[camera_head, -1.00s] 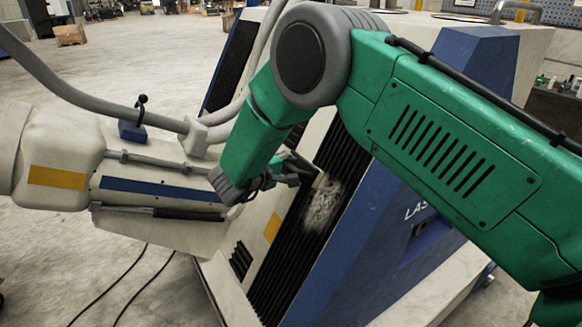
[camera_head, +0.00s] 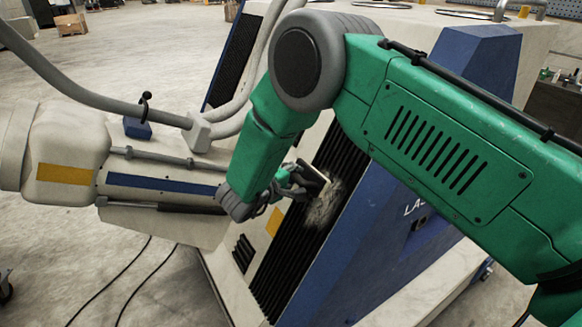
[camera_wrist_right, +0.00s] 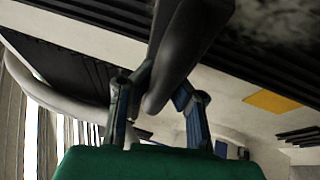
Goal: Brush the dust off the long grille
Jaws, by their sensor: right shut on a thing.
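The long grille (camera_head: 275,270) is a tall strip of black slats on the slanted cream and blue machine. A grey dust patch (camera_head: 322,208) lies across its slats near mid-height. My right gripper (camera_head: 292,183) is at the grille, shut on a dark brush (camera_head: 313,174) whose pale edge shows just above the dust. In the right wrist view the dark brush handle (camera_wrist_right: 185,45) sits between the fingers (camera_wrist_right: 160,100), and blurred dust (camera_wrist_right: 275,22) shows at top right. I cannot tell whether the bristles touch the slats. My left gripper is not in view.
A cream machine arm (camera_head: 150,185) with a blue stripe reaches in from the left, close to my right wrist. Grey hoses (camera_head: 90,92) run above it. A second black grille (camera_head: 235,60) is higher up. Black cables (camera_head: 115,280) lie on open concrete floor.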

